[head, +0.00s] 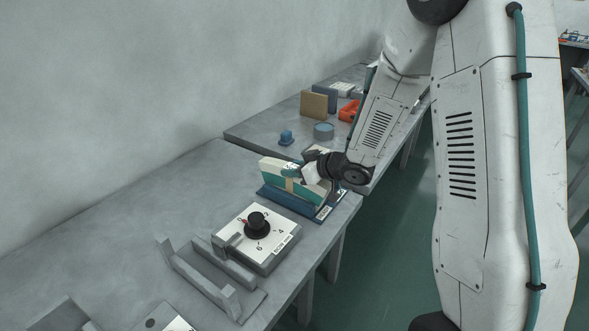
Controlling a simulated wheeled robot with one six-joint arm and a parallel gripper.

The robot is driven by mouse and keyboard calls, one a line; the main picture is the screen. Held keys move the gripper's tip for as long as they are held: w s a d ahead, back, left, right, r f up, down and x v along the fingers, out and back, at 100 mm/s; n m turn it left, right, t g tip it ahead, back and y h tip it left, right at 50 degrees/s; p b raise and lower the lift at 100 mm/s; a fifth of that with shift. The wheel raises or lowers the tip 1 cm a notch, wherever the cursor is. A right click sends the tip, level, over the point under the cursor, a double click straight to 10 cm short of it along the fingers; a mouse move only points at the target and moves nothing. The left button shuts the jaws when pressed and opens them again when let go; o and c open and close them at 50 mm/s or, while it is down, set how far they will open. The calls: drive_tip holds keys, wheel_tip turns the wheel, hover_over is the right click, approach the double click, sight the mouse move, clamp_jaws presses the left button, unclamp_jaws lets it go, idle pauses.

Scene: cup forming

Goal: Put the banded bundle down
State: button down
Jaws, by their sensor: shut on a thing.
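The banded bundle (278,175) is a flat stack in cream and teal with a tan band around it. It stands on edge, slightly tilted, in or just above a blue holder (283,204) near the table's right end. Whether it touches the holder's bottom I cannot tell. My gripper (311,173) is shut on the bundle at its right part. My gripper's wrist hides some of the bundle's far right end.
A white box with a black dial (257,224) and a grey cradle (208,280) stand nearer on the same table (120,235). A second table behind holds a blue-grey round container (323,131), a small blue block (286,137), a tan board (314,105) and an orange item (349,111).

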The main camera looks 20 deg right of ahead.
drive_tip(key=shift+f, duration=0.1)
drive_tip(key=c, duration=1)
unclamp_jaws()
